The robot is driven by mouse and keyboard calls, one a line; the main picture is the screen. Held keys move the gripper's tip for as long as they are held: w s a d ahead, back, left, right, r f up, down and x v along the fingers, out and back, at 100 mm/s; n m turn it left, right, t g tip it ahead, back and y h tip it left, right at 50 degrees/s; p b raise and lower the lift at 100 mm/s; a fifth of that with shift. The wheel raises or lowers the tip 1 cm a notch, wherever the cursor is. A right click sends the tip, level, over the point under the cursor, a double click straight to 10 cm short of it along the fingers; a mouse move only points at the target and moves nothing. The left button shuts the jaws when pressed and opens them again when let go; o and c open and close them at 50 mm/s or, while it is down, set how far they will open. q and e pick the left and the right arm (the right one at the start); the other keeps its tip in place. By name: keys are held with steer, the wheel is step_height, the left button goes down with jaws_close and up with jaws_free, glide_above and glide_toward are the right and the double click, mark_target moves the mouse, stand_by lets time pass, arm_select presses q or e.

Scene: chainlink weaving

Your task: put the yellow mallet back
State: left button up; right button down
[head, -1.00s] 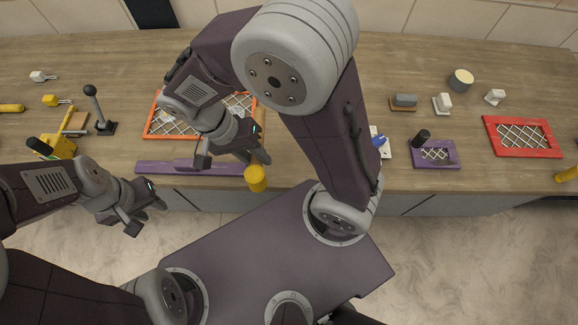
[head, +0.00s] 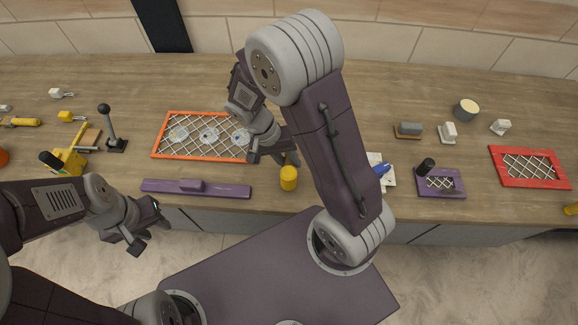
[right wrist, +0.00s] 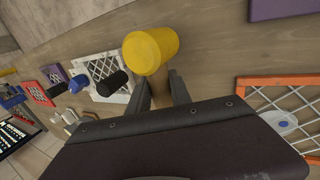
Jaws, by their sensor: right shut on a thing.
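The yellow mallet (head: 289,178) has a yellow head and a wooden handle. My right gripper (head: 278,157) is shut on its handle, and the head hangs over the counter near the front edge, right of the purple bar. In the right wrist view the yellow head (right wrist: 150,52) sticks out beyond the fingers, and the handle is between them (right wrist: 161,92). My left gripper (head: 150,234) is open and empty, in front of the counter at the left. The mallet's place cannot be told for sure.
An orange mesh frame (head: 157,135) with pale discs lies behind the purple bar (head: 225,192). A white mesh panel (head: 390,180) with a blue tool, a purple mesh frame (head: 458,190) and a red frame (head: 565,180) lie to the right. A black lever (head: 111,130) stands at the left.

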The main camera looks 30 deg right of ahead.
mark_target(287, 170)
steer(key=shift+f, duration=1.8)
steer(key=c, duration=1.2)
jaws_free()
steer(key=shift+o, duration=0.2)
steer(key=shift+f, duration=0.15)
steer(key=v, duration=0.9)
steer(key=s+n+t+y, duration=0.2)
steer(key=s+n, duration=0.1)
steer(key=s+n+t+y, duration=0.1)
steer(key=s+n, duration=0.1)
steer(key=shift+d+f+y, duration=0.25)
steer(key=shift+f+y, duration=0.05)
steer(key=shift+y, duration=0.1)
steer(key=shift+s+d+n+t, duration=0.15)
steer(key=shift+s+n+t, duration=0.2)
steer(key=shift+n, duration=0.25)
steer(key=shift+w, duration=0.2)
